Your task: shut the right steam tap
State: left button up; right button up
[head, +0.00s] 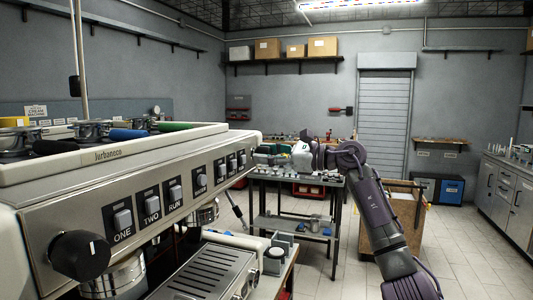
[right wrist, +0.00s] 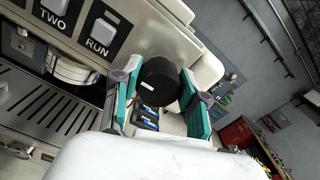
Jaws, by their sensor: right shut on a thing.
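The right steam tap is a round black knob (right wrist: 160,82) with a small white mark on its face, at the far end of the coffee machine's front panel. My right gripper (right wrist: 160,98) has its teal-padded fingers on both sides of this knob and is shut on it. In the head view my right gripper (head: 270,155) is at the machine's far right end, and the knob is hidden there. The coffee machine (head: 125,172) fills the left of the head view. A similar black knob (head: 80,256) is at its near end. My left gripper is not in view.
A row of labelled buttons (head: 175,192) runs along the panel, with a drip tray (head: 205,272) below. A dark work table (head: 337,195) with small parts stands beyond the machine. A wooden box (head: 405,210) stands on the floor at right. Open tiled floor lies right of that.

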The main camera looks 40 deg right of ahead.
jog(key=m+p, duration=0.1)
jog(key=m, duration=0.4)
jog(key=shift+d+r+m+p, duration=0.1)
jog(key=shift+m+p, duration=0.2)
jog(key=shift+p, duration=0.05)
jog(key=m+p, duration=0.1)
jog(key=m, duration=0.3)
jog(key=shift+w+d+p, duration=0.1)
jog(key=shift+p, duration=0.25)
jog(key=m+p, duration=0.2)
jog(key=m, duration=0.3)
jog(key=shift+m, duration=0.3)
jog(key=shift+d+m+p, duration=0.1)
jog(key=shift+m+p, duration=0.8)
jog(key=shift+m, duration=0.7)
jog(key=o, duration=1.1)
jog(key=shift+f, duration=0.2)
jog(key=shift+o, duration=0.2)
